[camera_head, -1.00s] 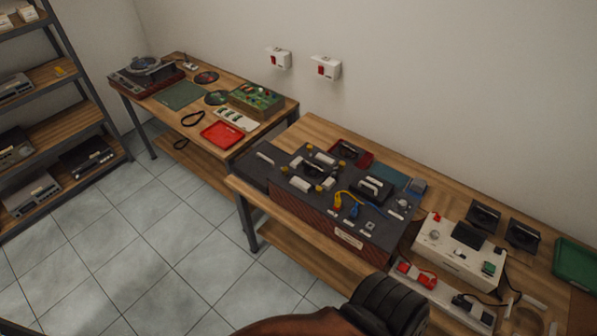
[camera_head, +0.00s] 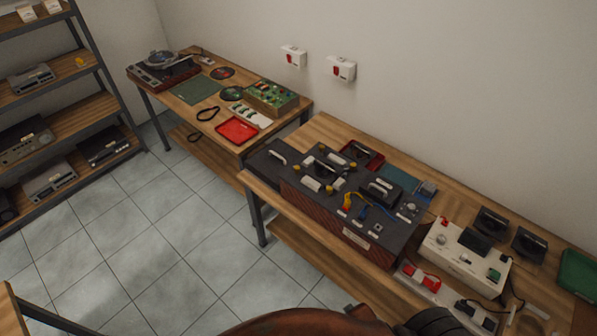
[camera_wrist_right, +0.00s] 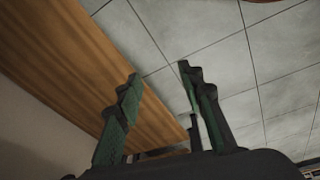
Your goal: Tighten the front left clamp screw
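The dark hi-fi unit (camera_head: 400,238) with a reddish-brown front sits on the right workbench in the head view. Its top carries white and yellow parts, a yellow connector (camera_head: 347,203) and a blue connector (camera_head: 363,213). I cannot tell which part is the front left clamp screw at this size. My right gripper (camera_wrist_right: 157,72) is open and empty in the right wrist view, its two green-and-black fingers apart over floor tiles and a wooden edge. In the head view one of my arms shows at the bottom, without its fingertips. My left gripper is not in view.
A white box (camera_head: 465,257) with controls and a power strip (camera_head: 432,289) with a red plug stand right of the unit. A second bench holds a turntable (camera_head: 163,72), red tray (camera_head: 237,130) and green circuit board (camera_head: 270,98). Shelves stand left. The tiled floor (camera_head: 150,235) is clear.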

